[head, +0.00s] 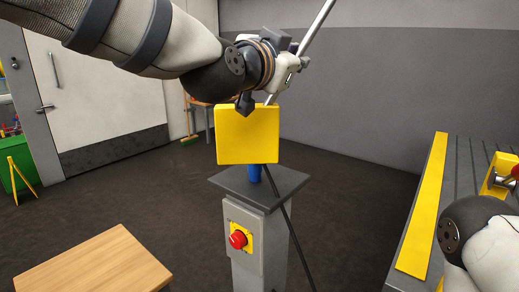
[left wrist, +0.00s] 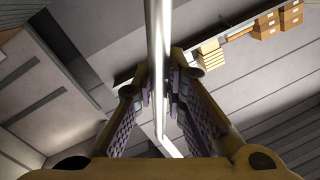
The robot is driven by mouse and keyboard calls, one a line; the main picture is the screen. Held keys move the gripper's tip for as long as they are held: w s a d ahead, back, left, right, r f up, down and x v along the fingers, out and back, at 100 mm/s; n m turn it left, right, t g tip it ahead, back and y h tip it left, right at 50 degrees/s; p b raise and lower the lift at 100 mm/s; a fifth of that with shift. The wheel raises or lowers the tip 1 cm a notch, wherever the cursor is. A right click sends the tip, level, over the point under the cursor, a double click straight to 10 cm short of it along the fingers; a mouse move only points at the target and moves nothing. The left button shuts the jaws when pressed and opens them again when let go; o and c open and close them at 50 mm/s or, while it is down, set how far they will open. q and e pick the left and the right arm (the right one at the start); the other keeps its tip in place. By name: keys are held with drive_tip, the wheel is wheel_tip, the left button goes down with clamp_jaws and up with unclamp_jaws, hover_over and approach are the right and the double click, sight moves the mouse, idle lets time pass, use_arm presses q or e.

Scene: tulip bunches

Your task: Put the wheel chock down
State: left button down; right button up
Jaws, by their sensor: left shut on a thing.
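The yellow wheel chock (head: 247,135) shows as a square block in front of and above the pedestal, below my left gripper. A bright straight rod (head: 316,28) rises up and to the right from my left gripper (head: 289,62). In the left wrist view the rod (left wrist: 158,45) runs between the two padded fingers of the gripper (left wrist: 160,95), which are closed around it. Where the rod joins the block is hidden. Whether the block touches the pedestal cannot be told. My right gripper is out of view; only part of that arm shows at the lower right.
A grey pedestal (head: 291,184) with a red button (head: 238,239) stands below the chock, with a blue item (head: 254,173) on top. A wooden tabletop (head: 95,268) is at lower left. A grey bench with a yellow strip (head: 424,210) is at right. Dark floor lies between.

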use_arm(q)
drive_tip(key=w+a+f, duration=0.1)
drive_tip(key=w+a, duration=0.1)
drive_tip(key=w+a+f+b, duration=0.1)
drive_tip(key=w+a+f, duration=0.2)
drive_tip(key=w+a, duration=0.1)
drive_tip(key=shift+w+a+f, duration=0.1)
drive_tip(key=shift+a+f, duration=0.05)
drive_tip(key=shift+f, duration=0.15)
drive_tip(key=w+f, duration=0.1)
drive_tip(key=a+f, duration=0.1)
drive_tip(key=w+a+f+b, duration=0.1)
drive_tip(key=f, duration=0.1)
drive_tip(key=shift+w+a, duration=0.2)
drive_tip(key=shift+w, duration=0.1)
drive_tip(key=shift+w+a+f, duration=0.1)
drive_tip(key=shift+a+f, duration=0.05)
drive_tip(key=shift+f, duration=0.05)
wheel_tip(320, 180, down, 3)
drive_tip(key=shift+w+a+f, duration=0.1)
drive_tip(key=shift+f, duration=0.1)
drive_tip(key=c, duration=1.6)
unclamp_jaws()
drive_tip(key=shift+f, duration=0.1)
drive_tip(key=shift+c, duration=0.2)
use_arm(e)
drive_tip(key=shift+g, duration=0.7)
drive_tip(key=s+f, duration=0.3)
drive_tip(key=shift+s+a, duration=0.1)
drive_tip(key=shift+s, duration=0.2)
